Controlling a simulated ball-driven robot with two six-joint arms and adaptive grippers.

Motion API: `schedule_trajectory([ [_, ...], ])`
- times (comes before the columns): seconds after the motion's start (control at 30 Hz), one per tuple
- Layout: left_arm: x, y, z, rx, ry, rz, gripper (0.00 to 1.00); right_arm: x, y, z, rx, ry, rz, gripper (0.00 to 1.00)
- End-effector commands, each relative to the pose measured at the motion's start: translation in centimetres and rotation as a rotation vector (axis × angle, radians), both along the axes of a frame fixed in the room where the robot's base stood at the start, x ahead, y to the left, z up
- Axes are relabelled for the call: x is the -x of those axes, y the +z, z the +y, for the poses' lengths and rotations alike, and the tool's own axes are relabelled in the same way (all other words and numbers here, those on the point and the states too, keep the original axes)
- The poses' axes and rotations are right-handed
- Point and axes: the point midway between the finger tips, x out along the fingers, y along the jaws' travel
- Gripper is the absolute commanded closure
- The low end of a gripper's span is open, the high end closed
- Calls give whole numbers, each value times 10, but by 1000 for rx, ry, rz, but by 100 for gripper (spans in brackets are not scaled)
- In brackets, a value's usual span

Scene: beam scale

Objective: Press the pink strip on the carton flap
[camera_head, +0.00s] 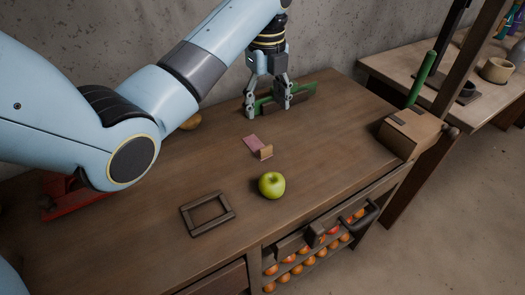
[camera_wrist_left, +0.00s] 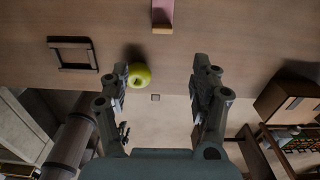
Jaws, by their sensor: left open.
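A flat pink strip (camera_head: 252,143) lies on the wooden table near its middle, with a small tan upright piece (camera_head: 265,153) at its near end. The strip (camera_wrist_left: 162,12) also shows at the top edge of the left wrist view, partly cut off. A brown carton-like box (camera_head: 410,132) stands at the table's right end; I see no pink on it. It also shows at the right of the left wrist view (camera_wrist_left: 289,100). My left gripper (camera_head: 267,108) is open and empty, pointing down beyond the strip, apart from it. My right gripper is not in view.
A green apple (camera_head: 271,185) and a dark square frame (camera_head: 207,213) lie nearer the front. A green-and-brown object (camera_head: 300,96) stands behind my left gripper. A red object (camera_head: 75,200) is at the left. A rack of round orange fruit (camera_head: 308,262) sits below the front edge.

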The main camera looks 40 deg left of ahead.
Motion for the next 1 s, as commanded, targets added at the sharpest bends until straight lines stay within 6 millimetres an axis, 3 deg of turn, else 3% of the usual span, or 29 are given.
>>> schedule_trajectory([
  [0.03, 0, -14, 0, 0, 0, 1, 37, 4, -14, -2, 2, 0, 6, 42],
  [0.3, 0, -44, 0, 0, 0, 2, 37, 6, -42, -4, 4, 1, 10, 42],
  [0.63, 0, -88, 0, 0, 0, 4, 37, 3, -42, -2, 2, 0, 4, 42],
  [0.87, -1, -108, 1, 0, 1, 4, 37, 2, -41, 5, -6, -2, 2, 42],
  [1.0, -2, -131, 3, 0, 0, 5, 37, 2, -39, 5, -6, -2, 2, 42],
])
